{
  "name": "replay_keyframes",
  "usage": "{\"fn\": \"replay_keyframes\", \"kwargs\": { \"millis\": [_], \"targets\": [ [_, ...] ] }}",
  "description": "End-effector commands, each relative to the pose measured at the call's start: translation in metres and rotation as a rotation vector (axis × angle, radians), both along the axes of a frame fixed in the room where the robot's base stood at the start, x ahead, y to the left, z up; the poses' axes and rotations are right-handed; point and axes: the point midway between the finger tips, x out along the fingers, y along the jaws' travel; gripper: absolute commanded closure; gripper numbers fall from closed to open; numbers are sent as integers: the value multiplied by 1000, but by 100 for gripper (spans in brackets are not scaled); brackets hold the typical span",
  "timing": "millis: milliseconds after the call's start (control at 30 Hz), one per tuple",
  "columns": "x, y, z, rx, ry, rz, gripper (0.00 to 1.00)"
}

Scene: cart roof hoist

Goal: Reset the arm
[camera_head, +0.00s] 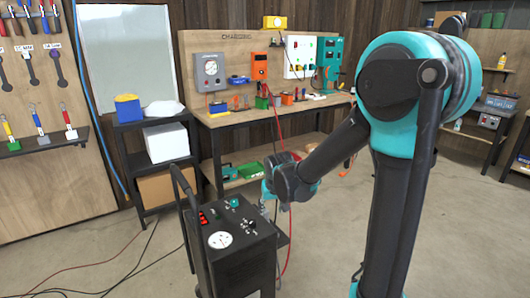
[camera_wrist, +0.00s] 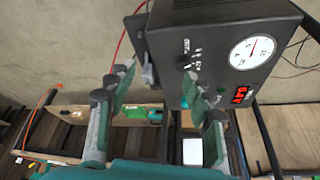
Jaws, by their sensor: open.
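My arm reaches from the right of the head view down to the left. My gripper (camera_head: 268,192) hangs close to the right rear side of a black cart (camera_head: 240,262). In the wrist view my gripper (camera_wrist: 157,92) has its green-grey fingers spread, with nothing held between them. The cart's control box (camera_wrist: 225,20) fills the top right there. It bears a white round gauge (camera_wrist: 251,52), a red display (camera_wrist: 241,95) and small switches (camera_wrist: 190,62). Whether a finger touches the box cannot be told.
A workbench (camera_head: 262,112) with instruments stands behind the cart. A black shelf (camera_head: 158,128) with a white box (camera_head: 167,142) is at its left. A red cable hangs near my gripper. Dark cables lie on the floor at left. The floor at front left is otherwise clear.

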Motion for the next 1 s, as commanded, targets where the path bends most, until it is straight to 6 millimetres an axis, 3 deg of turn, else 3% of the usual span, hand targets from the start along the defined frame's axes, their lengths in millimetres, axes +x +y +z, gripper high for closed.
{"fn": "replay_keyframes", "kwargs": {
  "millis": [33, 100, 300, 400, 633, 1000],
  "targets": [
    [-15, -26, 2, 0, 2, -25, 48],
    [-36, -56, 3, 0, 5, -49, 48],
    [-102, -126, -3, 0, 12, -119, 48],
    [-135, -150, -11, 1, 14, -150, 48],
    [-184, -178, -27, 2, 17, -193, 48],
    [-193, -182, -30, 2, 17, -200, 48]
  ]
}}
